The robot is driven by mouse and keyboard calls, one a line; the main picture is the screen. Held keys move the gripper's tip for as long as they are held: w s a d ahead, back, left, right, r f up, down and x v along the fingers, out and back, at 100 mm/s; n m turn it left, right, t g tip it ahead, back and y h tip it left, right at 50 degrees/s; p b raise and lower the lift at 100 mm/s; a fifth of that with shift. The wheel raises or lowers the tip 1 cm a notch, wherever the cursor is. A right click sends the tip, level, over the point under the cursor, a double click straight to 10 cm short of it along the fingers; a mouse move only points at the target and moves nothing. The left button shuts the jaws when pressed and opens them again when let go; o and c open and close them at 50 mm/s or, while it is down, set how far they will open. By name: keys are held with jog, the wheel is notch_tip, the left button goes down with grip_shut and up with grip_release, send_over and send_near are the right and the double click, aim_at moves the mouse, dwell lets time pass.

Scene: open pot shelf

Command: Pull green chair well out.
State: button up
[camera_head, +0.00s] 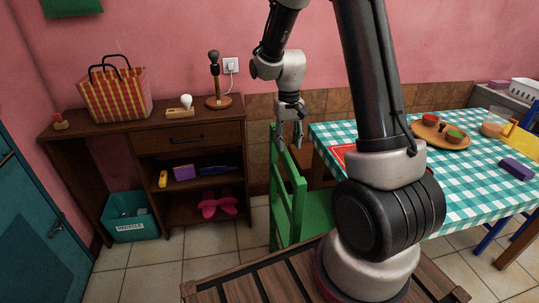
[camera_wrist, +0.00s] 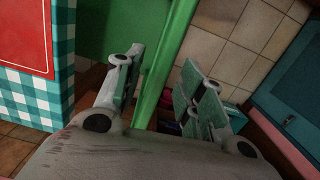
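The green chair (camera_head: 298,210) stands at the left end of the table, with its slatted back to the left and its seat (camera_head: 318,212) toward the table; my arm hides part of it. My gripper (camera_head: 289,146) points down at the top of the chair back. In the wrist view, my gripper (camera_wrist: 160,90) is open, with a green bar of the chair (camera_wrist: 167,60) showing between its two fingers. Gaps show on both sides of the bar, and I cannot tell how deep the bar sits between them.
The table with a teal checked cloth (camera_head: 466,190) stands right of the chair, bearing a round tray (camera_head: 440,139) with bowls. Tiled floor (camera_head: 203,246) left of the chair is clear.

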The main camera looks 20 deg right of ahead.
aim_at(285, 154)
jog(key=shift+w+a+r+t, duration=0.1)
jog(key=shift+w+r+t, duration=0.1)
jog(key=shift+w, duration=0.2)
jog(key=shift+w+a+r+t, duration=0.1)
jog(key=shift+w+t, duration=0.1)
jog(key=shift+w, duration=0.2)
notch_tip(285, 154, down, 8)
jog(key=shift+r, duration=0.15)
grip_shut()
